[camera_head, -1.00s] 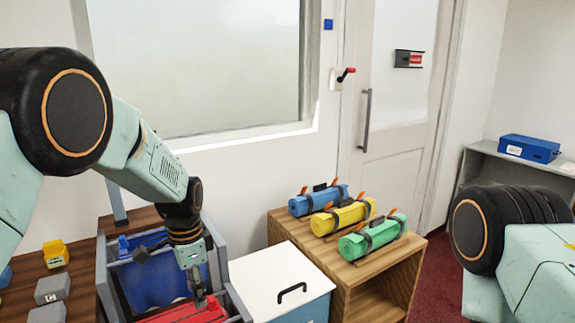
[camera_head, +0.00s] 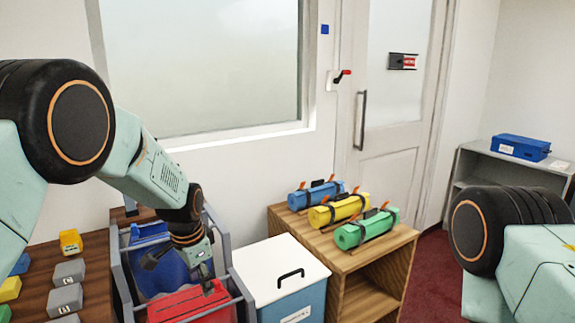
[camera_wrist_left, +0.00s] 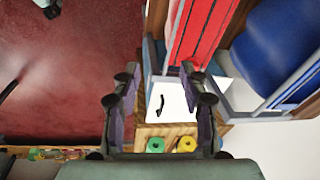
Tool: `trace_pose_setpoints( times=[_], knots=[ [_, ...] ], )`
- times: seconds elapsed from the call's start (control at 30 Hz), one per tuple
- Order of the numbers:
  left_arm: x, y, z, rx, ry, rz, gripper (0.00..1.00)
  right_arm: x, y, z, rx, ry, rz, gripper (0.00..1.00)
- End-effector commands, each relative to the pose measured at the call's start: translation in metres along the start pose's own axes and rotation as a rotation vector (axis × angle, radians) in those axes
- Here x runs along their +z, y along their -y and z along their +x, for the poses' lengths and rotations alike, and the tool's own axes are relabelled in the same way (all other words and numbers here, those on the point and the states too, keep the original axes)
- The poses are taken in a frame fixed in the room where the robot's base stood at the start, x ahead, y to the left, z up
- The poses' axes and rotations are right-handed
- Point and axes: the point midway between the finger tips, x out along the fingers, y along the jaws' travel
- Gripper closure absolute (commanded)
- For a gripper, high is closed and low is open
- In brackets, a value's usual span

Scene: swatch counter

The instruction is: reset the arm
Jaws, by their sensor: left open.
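My left arm comes in from the left in the head view, and its gripper (camera_head: 206,279) hangs over a grey-framed bin (camera_head: 246,296). In the left wrist view the gripper (camera_wrist_left: 161,92) has its fingers spread apart with nothing between them. A red ribbed item (camera_head: 188,306) lies in the bin below the gripper, and it also shows in the left wrist view (camera_wrist_left: 196,32). A blue item (camera_head: 160,274) sits behind it in the bin. My right arm shows at the right edge of the head view, but its gripper is out of frame.
A white-lidded box (camera_head: 280,268) with a black handle stands right of the bin. Blue (camera_head: 315,195), yellow (camera_head: 338,210) and green (camera_head: 366,229) rolls lie on a wooden shelf unit (camera_head: 385,262). Small grey and yellow blocks (camera_head: 70,242) lie on the left table.

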Motion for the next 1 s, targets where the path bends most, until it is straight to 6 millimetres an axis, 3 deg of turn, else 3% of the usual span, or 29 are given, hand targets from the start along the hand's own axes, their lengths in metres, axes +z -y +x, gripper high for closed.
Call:
trace_pose_setpoints(
  times=[0.17, 0.37, 0.57, 0.7, 0.9, 1.0],
  knots=[
    [0.008, -0.002, 0.021, -0.061, -0.062, -0.136, 0.57, 0.0, 0.0, 0.001, 0.0, -0.001, 0.0, 1.0],
    [0.052, -0.033, 0.076, -0.101, -0.125, -0.358, 0.57, 0.0, 0.0, 0.009, 0.0, -0.001, 0.0, 1.0],
    [0.131, -0.1, 0.137, -0.093, -0.149, -0.596, 0.57, 0.0, 0.0, 0.025, 0.0, 0.0, 0.0, 1.0],
    [0.196, -0.162, 0.163, -0.064, -0.122, -0.733, 0.57, 0.0, 0.0, 0.038, 0.0, 0.0, 0.0, 1.0],
    [0.282, -0.249, 0.175, 0.0, -0.004, -0.834, 0.57, 0.0, 0.0, 0.057, 0.0, 0.0, 0.0, 1.0],
    [0.313, -0.282, 0.176, 0.037, 0.076, -0.84, 0.57, 0.0, 0.0, 0.063, 0.0, 0.0, 0.0, 1.0]
  ],
)
